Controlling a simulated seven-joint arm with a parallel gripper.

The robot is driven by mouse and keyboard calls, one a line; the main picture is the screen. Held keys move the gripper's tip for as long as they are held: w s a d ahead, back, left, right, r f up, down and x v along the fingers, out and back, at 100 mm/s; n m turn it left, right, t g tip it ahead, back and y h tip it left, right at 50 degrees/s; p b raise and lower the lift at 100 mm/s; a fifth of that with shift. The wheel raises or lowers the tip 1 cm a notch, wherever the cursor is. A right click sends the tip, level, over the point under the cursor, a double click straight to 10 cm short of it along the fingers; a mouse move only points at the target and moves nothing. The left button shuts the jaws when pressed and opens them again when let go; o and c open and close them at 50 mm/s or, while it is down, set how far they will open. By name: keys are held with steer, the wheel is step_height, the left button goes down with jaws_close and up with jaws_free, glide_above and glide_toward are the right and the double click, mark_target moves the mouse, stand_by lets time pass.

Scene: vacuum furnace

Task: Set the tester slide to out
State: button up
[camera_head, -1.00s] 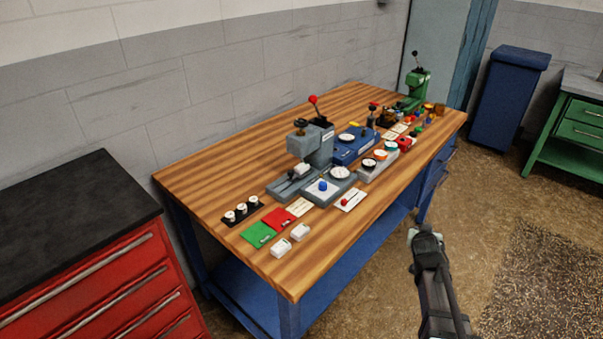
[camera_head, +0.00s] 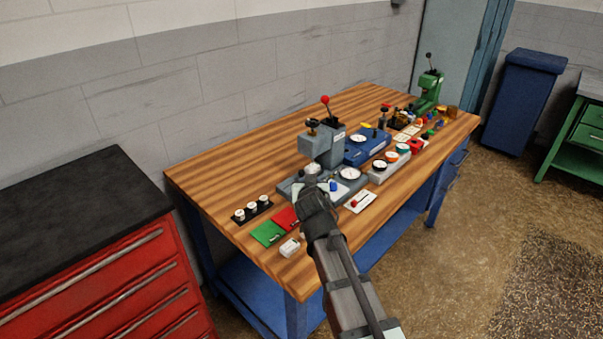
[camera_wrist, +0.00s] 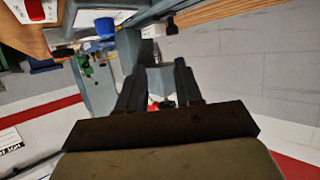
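The grey tester (camera_head: 322,145) stands on the wooden bench, with a red-ball lever (camera_head: 325,100) and a black knob on top. Its low grey base (camera_head: 288,187) reaches out to the front left. I cannot tell the slide's position. In the wrist view my gripper (camera_wrist: 158,85) has its two dark fingers apart, with a gap between them and nothing clearly held. A blue knob (camera_wrist: 105,27) shows beyond them at the upper left.
A black rack (camera_head: 252,212) with white-topped pieces, a green card (camera_head: 268,233) and a red card (camera_head: 286,217) lie left of my gripper. A blue device (camera_head: 367,147) with a dial and a grey box with round dials stand to the right. The bench's back left is clear.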

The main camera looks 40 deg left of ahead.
mark_target(301, 171)
steer(key=x, duration=0.4)
steer(key=s+a+x, duration=0.1)
steer(key=x, duration=0.8)
steer(key=shift+s+a, duration=0.2)
steer(key=shift+a, duration=0.3)
jaws_close()
